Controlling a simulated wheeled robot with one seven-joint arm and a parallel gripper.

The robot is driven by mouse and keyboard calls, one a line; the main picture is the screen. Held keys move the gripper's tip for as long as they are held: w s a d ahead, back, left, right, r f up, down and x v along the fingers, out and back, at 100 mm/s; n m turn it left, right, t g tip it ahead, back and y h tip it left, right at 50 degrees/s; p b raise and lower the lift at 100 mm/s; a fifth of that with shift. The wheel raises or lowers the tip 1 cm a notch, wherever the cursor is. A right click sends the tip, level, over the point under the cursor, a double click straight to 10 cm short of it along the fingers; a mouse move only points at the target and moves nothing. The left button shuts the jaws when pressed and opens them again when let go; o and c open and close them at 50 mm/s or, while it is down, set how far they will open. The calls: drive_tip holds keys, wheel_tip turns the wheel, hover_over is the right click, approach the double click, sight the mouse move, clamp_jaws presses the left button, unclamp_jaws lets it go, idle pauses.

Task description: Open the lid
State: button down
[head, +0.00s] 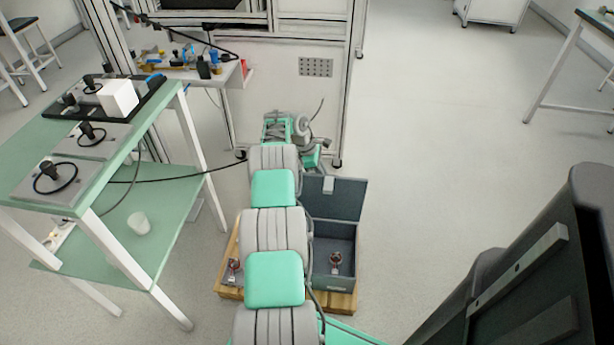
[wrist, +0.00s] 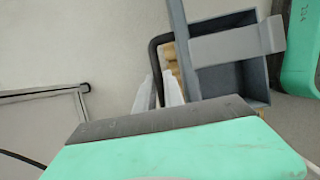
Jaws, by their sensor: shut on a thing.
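A dark grey box (head: 335,283) stands on a wooden pallet, partly hidden by my arm in the head view. Its lid (head: 345,198) stands raised at the far side, leaving the interior open. A light clasp (head: 328,184) is on the lid. In the wrist view the lid shows as a narrow grey slab (wrist: 178,40), with a black bent handle (wrist: 154,52) beside it. My gripper (wrist: 158,92) has its pale fingers closed around this handle. The fingers are hidden in the head view. A small red and dark part (head: 335,259) is inside the box.
The wooden pallet (head: 342,301) lies under the box. A two-level green table (head: 150,235) with devices stands at the left. A metal-framed workstation (head: 285,85) is behind. The floor (head: 440,150) to the right of the box is clear.

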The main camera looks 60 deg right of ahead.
drive_tip(key=shift+d+f, duration=0.2)
drive_tip(key=shift+d, duration=0.05)
drive_tip(key=c, duration=1.5)
unclamp_jaws()
drive_tip(key=shift+w+r, duration=0.1)
drive_tip(key=shift+w, duration=0.05)
drive_tip(key=shift+o, duration=0.2)
drive_tip(key=p+v, duration=0.2)
drive_tip(key=v, duration=0.5)
drive_tip(key=shift+w+r, duration=0.1)
drive_tip(key=shift+r, duration=0.3)
